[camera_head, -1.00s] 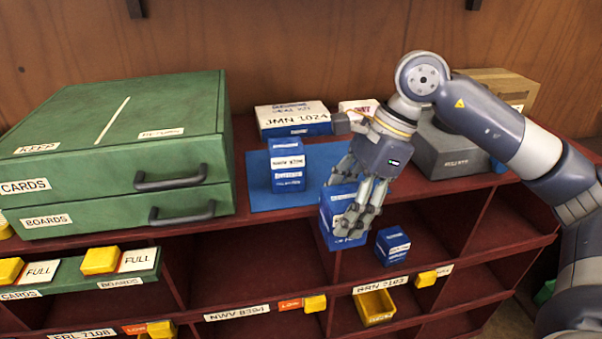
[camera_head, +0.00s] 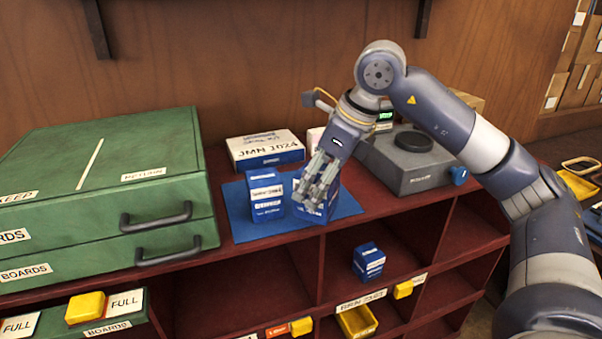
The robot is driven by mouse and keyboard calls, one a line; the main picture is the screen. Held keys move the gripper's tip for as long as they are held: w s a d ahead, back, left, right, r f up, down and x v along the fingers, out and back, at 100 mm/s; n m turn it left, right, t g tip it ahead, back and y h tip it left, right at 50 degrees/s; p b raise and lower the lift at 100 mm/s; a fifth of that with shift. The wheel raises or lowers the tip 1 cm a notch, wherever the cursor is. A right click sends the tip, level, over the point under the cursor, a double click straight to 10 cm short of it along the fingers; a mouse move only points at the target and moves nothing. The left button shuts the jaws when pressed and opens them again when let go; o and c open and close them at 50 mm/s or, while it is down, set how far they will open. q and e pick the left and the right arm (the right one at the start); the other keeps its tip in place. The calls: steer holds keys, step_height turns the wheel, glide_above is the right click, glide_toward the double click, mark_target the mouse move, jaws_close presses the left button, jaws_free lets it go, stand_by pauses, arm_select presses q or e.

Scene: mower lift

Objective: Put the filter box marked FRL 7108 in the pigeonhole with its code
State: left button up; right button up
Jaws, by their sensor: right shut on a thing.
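My right gripper (camera_head: 318,190) is shut on a blue filter box (camera_head: 317,211) at the front right of the blue mat. The fingers cover much of it, and I cannot read its code or tell whether it touches the mat. Another blue and white box (camera_head: 266,196) stands upright on the blue mat (camera_head: 243,229), just left of the held one; its code is too small to read. A small blue box (camera_head: 368,263) sits in an upper pigeonhole below. No FRL 7108 label is readable now. My left gripper is not in view.
A green drawer cabinet (camera_head: 95,185) stands at left on the red shelf unit (camera_head: 330,240). A white and blue JMN 1024 box (camera_head: 264,150) is behind the mat. A grey device (camera_head: 405,165) is at right. A yellow bin (camera_head: 357,321) sits in a lower pigeonhole.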

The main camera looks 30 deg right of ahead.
steer(key=w+d+f+p, duration=0.1)
steer(key=w, duration=0.2)
steer(key=w+d+f+p, duration=0.1)
steer(key=w+p, duration=0.1)
steer(key=w, duration=0.1)
steer(key=w+d+f+p, duration=0.1)
steer(key=w+p, duration=0.1)
steer(key=w, duration=0.1)
steer(key=shift+d+f, duration=0.15)
steer(key=shift+f, duration=0.45)
steer(key=shift+f, duration=0.25)
steer(key=o, duration=1)
steer(key=shift+r, duration=0.1)
